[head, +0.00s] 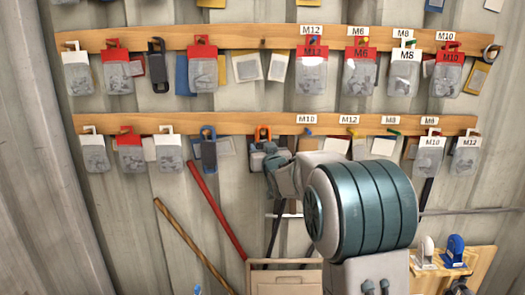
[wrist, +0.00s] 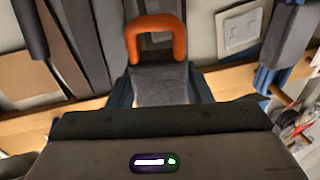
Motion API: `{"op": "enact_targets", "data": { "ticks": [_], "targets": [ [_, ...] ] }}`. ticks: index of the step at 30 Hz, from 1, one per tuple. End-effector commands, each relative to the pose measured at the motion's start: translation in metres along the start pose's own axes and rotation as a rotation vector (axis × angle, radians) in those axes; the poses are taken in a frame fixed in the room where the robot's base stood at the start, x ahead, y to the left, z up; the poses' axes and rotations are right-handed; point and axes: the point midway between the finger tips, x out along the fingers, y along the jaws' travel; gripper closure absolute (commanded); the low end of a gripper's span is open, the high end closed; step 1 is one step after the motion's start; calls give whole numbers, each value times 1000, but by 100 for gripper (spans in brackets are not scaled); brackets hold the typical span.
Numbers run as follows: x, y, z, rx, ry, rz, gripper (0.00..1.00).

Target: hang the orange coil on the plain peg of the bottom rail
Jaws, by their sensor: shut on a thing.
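The orange coil has an orange loop (head: 263,132) at its top and a dark grey body below it. It is in front of the bottom rail (head: 230,124), left of the M10 label. In the wrist view the loop (wrist: 155,38) stands out past my gripper (wrist: 160,88), which is shut on the grey body. My gripper also shows in the head view (head: 271,160), partly hidden by my own arm. I cannot make out the plain peg, nor whether the loop is around it or only in front of it.
A blue coil (head: 208,150) hangs close on the left of my gripper. A blue-tipped peg (head: 308,132) is to the right. Grey packs (head: 168,153) hang along both rails; the top rail (head: 240,38) is above. A red pole (head: 215,210) leans below.

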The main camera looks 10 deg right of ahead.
Motion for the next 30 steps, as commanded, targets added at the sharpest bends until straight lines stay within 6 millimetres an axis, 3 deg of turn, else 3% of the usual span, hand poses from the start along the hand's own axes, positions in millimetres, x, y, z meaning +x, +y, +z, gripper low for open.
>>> {"op": "enact_targets", "data": {
  "ticks": [10,11,13,14,23,30],
  "targets": [
    [0,0,-1,0,1,0,80],
    [0,0,-1,0,1,0,52],
    [0,0,-1,0,1,0,33],
    [0,0,0,0,1,0,29],
    [-1,0,1,0,-1,0,29],
    [-24,0,2,0,2,0,29]
  ]
}}
